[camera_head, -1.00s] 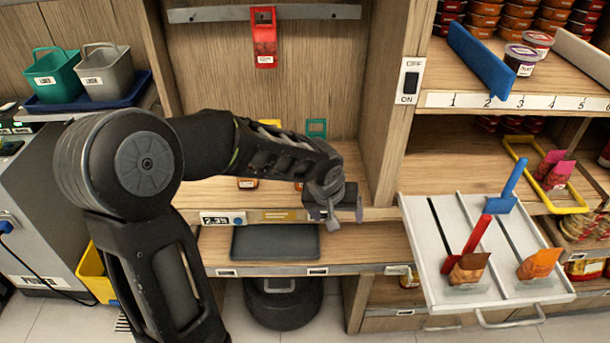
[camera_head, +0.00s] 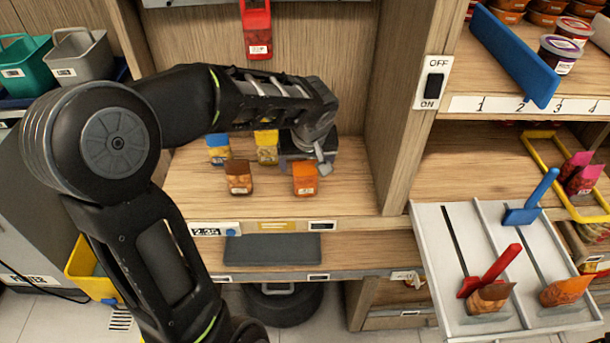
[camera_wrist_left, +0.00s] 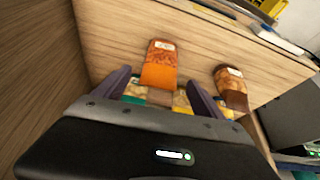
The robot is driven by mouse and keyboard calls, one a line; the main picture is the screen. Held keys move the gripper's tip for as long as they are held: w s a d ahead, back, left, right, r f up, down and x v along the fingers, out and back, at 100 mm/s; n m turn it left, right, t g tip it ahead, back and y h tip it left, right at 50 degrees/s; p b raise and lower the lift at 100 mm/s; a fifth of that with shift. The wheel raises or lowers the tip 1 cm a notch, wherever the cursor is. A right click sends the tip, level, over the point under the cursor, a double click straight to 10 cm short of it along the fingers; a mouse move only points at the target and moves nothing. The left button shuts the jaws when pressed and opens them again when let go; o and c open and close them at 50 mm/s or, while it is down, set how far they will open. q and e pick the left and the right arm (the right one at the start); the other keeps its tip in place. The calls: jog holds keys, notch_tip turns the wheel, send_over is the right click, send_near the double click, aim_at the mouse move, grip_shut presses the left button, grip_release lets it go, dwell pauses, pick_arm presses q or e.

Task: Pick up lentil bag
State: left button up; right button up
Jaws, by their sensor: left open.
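My left gripper (camera_head: 312,155) is over the middle shelf, close behind and above an orange bag (camera_head: 305,179). The left wrist view shows its two fingers apart, with nothing gripped between them. The orange bag (camera_wrist_left: 159,66) lies just beyond the fingertips there. A brown bag (camera_head: 238,177) stands to the left, also in the wrist view (camera_wrist_left: 232,88). A yellow bag (camera_head: 266,146) and a blue-and-yellow bag (camera_head: 218,149) stand behind. A green item (camera_wrist_left: 135,90) is partly hidden by the gripper. I cannot read which bag is lentil. My right gripper is out of view.
A wooden upright (camera_head: 408,110) with a switch (camera_head: 433,82) bounds the shelf on the right. A red pack (camera_head: 257,30) hangs above. A pulled-out white tray (camera_head: 450,255) holds scoops and two bags at the lower right. The shelf's front edge has price labels (camera_head: 214,229).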

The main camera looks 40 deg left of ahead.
aim_at(304, 175)
pick_arm(q)
jog(key=shift+x, duration=1.45)
jog(key=p+x, duration=0.1)
jog(key=x, duration=0.4)
jog(key=shift+c, duration=0.3)
jog(key=c, duration=1.4)
notch_tip(304, 175, up, 10)
